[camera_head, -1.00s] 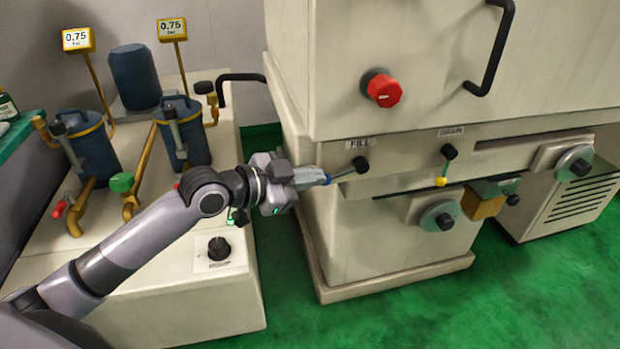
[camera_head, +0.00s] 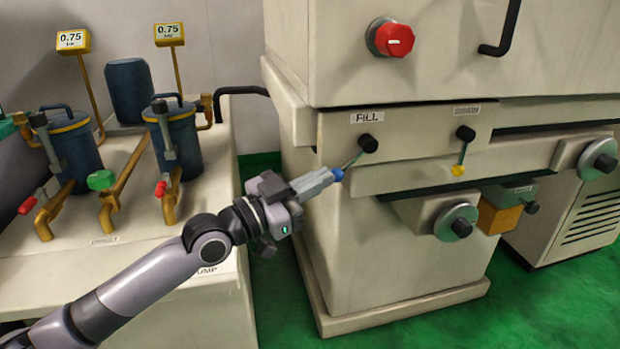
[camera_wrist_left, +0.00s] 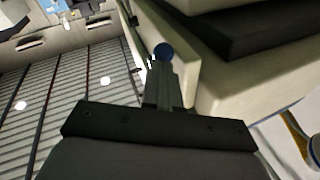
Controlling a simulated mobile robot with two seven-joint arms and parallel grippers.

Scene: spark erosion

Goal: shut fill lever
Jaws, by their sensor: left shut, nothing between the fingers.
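The fill lever (camera_head: 352,160) sits below the FILL label on the machine's front. Its thin rod slants down and left from a black hub (camera_head: 369,143) to a blue ball knob (camera_head: 337,174). My left gripper (camera_head: 331,177) is shut and empty, its tips at the blue knob from the left; contact cannot be told for sure. In the left wrist view the blue knob (camera_wrist_left: 163,50) shows just beyond the shut fingertips (camera_wrist_left: 162,68). My right gripper is not in view.
The drain lever with its yellow knob (camera_head: 458,170) hangs nearly straight down to the right. A red knob (camera_head: 394,40) is above, and a handwheel (camera_head: 456,222) is below. The pump unit with blue canisters (camera_head: 172,140) stands left. Green floor shows below.

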